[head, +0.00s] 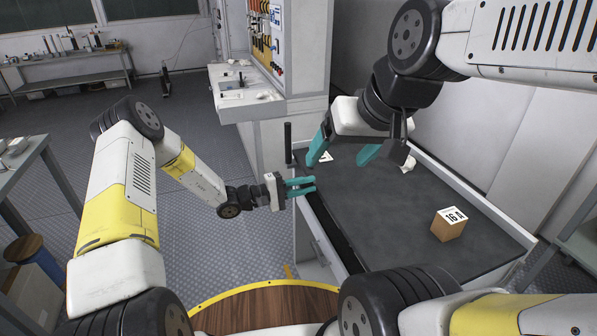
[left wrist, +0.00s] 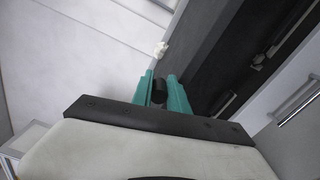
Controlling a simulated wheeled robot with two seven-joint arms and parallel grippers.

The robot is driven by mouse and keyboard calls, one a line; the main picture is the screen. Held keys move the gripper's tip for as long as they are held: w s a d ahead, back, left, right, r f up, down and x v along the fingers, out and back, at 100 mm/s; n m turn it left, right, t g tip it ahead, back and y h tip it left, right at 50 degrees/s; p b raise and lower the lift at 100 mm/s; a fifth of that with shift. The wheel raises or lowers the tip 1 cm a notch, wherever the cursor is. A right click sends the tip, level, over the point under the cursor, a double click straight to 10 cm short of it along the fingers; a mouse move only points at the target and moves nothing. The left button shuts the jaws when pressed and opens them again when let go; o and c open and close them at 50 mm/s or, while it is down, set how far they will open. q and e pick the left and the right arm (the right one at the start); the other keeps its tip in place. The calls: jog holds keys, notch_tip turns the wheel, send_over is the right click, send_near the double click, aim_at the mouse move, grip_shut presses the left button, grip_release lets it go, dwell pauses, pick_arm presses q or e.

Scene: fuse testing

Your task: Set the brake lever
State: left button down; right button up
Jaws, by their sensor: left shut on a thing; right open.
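My left gripper (head: 314,186) is at the cart's left edge, its teal fingers pointing right. In the left wrist view my left gripper (left wrist: 161,78) is shut on a short black round piece, which I take to be the brake lever (left wrist: 159,92). In the head view the held part is not clear between the fingers. A black upright post (head: 288,142) stands just above the left gripper in the picture, at the cart's corner. My right gripper (head: 341,157) is open and empty above the far part of the cart top.
The dark cart top (head: 380,228) carries a brown box (head: 449,225) with a white label at right and a small white item (head: 409,163) beyond the right gripper. A tool workbench (head: 242,92) stands behind. The cart top's middle is clear.

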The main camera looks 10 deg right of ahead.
pick_arm(q)
jog(key=shift+s+f+m, duration=0.25)
jog(key=shift+m, duration=0.05)
jog(key=shift+f, duration=0.1)
jog(key=c, duration=1.4)
grip_release()
jog(key=shift+o, duration=0.5)
jog(key=s+a, duration=0.1)
jog(key=a, duration=0.6)
jog(key=shift+s+a, duration=0.25)
jog(key=shift+a, duration=0.05)
